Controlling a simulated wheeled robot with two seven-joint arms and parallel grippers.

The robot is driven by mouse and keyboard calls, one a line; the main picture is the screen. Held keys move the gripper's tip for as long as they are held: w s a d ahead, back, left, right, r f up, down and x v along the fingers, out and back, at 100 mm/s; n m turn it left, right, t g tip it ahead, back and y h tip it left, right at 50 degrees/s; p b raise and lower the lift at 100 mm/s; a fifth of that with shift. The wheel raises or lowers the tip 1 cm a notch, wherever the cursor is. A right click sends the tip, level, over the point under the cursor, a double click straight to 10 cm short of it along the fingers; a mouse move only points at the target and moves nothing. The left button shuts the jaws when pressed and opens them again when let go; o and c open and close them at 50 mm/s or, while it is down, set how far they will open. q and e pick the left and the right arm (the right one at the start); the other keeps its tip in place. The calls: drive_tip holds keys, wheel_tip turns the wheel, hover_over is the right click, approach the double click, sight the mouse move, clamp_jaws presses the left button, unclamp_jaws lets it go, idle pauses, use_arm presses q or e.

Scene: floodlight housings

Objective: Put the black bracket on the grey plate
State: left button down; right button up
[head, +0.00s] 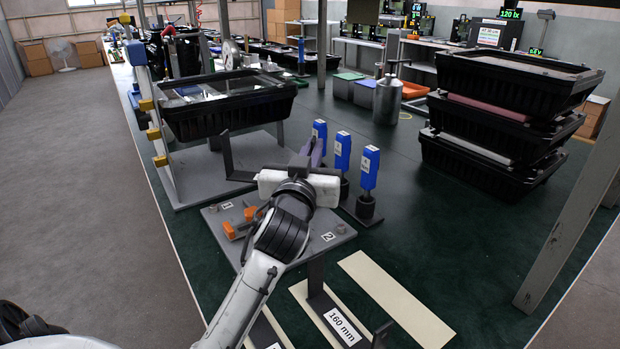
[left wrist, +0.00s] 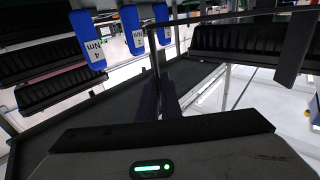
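The black bracket (head: 228,158) is a U-shaped piece with two upright arms and a crossbar. My left gripper (head: 313,150) looks shut on one of its arms. In the left wrist view the bracket's crossbar (left wrist: 228,17) runs right from the gripped arm to its other arm (left wrist: 296,48). My gripper body hides part of the bracket in the head view. The grey plate (head: 330,238) lies nearer, under my left wrist, with labels 1 and 2 and orange clamps (head: 238,228). The bracket appears beyond the plate's far edge. My right gripper is out of view.
Blue tools (head: 342,150) stand right of the gripper. A black tray (head: 225,122) sits on a grey stand behind it. Another black bracket (head: 316,273) stands in front by a "160 mm" label (head: 342,327). Stacked black trays (head: 480,165) stand at the right; pale strips (head: 397,302) lie bare.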

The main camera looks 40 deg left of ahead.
use_arm(q)
drive_tip(key=shift+f+b, duration=0.55)
drive_tip(key=shift+f, duration=1.5)
drive_tip(key=shift+f+b, duration=0.5)
drive_tip(key=shift+f, duration=0.15)
drive_tip(key=c, duration=2)
unclamp_jaws()
drive_tip(key=shift+r, duration=0.2)
drive_tip(key=v, duration=0.7)
drive_tip(key=shift+s+d+r+p, duration=0.15)
drive_tip(key=shift+r+p, duration=0.2)
drive_tip(key=shift+r, duration=0.05)
